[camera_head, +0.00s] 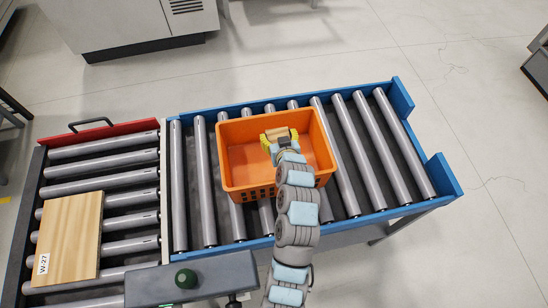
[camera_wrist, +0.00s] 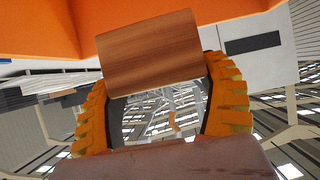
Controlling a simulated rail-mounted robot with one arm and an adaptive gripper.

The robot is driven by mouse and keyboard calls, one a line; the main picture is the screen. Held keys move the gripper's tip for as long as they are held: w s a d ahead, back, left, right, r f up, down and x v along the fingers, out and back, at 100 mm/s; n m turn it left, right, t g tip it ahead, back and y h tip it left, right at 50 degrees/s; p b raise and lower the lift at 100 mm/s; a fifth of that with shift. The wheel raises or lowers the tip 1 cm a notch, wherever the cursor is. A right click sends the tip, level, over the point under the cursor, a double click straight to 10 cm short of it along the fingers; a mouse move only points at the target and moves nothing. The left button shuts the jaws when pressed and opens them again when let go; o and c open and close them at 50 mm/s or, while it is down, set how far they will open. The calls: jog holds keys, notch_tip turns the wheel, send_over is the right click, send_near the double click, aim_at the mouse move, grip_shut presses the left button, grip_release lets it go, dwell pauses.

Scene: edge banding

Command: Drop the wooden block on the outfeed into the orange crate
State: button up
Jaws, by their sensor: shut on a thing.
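The wooden block (camera_head: 281,132) is held between the yellow fingers of my gripper (camera_head: 280,138), over the opening of the orange crate (camera_head: 242,172) in the head view. The crate stands on the blue-framed roller conveyor. I cannot tell how far above the crate floor the block is. In the wrist view the brown block (camera_wrist: 150,50) sits between the ribbed fingers of my gripper (camera_wrist: 155,75), with the orange crate wall (camera_wrist: 40,25) beyond it. The crate floor is partly hidden by my arm.
A light wooden panel (camera_head: 68,238) labelled W-27 lies on the left roller conveyor, with a red rail (camera_head: 115,131) behind it. A grey box with a green button (camera_head: 186,278) stands at the front. Bare rollers (camera_head: 385,150) lie right of the crate.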

jog(key=shift+f+b, duration=0.3)
jog(key=shift+f, duration=1.6)
jog(key=o, duration=1.1)
jog(key=shift+o, duration=0.2)
jog(key=shift+s, duration=0.1)
jog(key=v, duration=1.1)
jog(key=shift+s+r, duration=0.15)
jog(key=shift+s, duration=0.25)
jog(key=shift+d, duration=0.15)
